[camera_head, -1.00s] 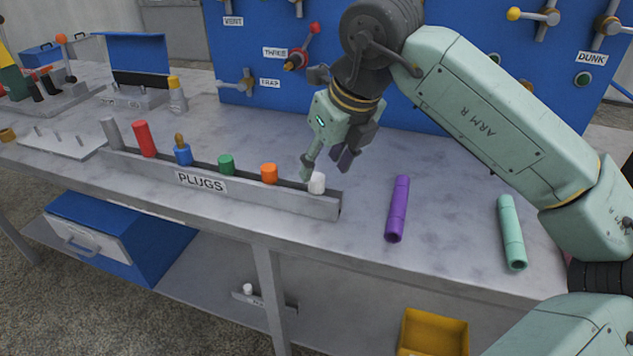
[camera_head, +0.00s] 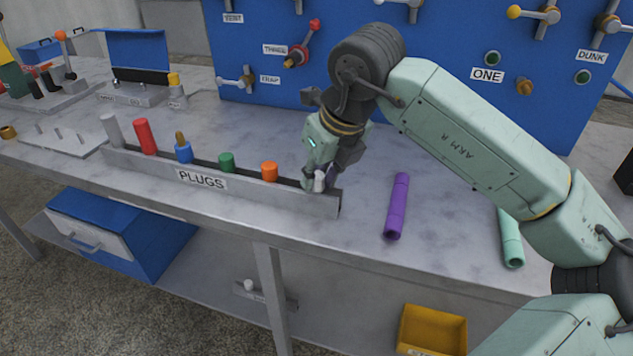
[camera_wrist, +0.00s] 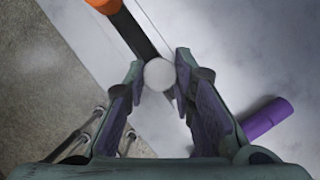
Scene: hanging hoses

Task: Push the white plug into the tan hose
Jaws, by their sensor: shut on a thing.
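The white plug (camera_head: 319,182) stands at the right end of the grey plug rack (camera_head: 258,191) labelled PLUGS. My gripper (camera_head: 320,181) is low over that end of the rack with its fingers around the plug, shut on it. In the wrist view the round white top of the plug (camera_wrist: 159,74) lies between the two fingertips (camera_wrist: 158,80). The plug is still at the rack, and its lower part is hidden. I see no tan hose in these views.
Orange (camera_head: 269,171), green (camera_head: 226,162), blue and red plugs stand left along the rack. A purple hose (camera_head: 397,206) and a mint hose (camera_head: 510,240) lie on the table to the right. A blue panel (camera_head: 440,60) with valves stands behind.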

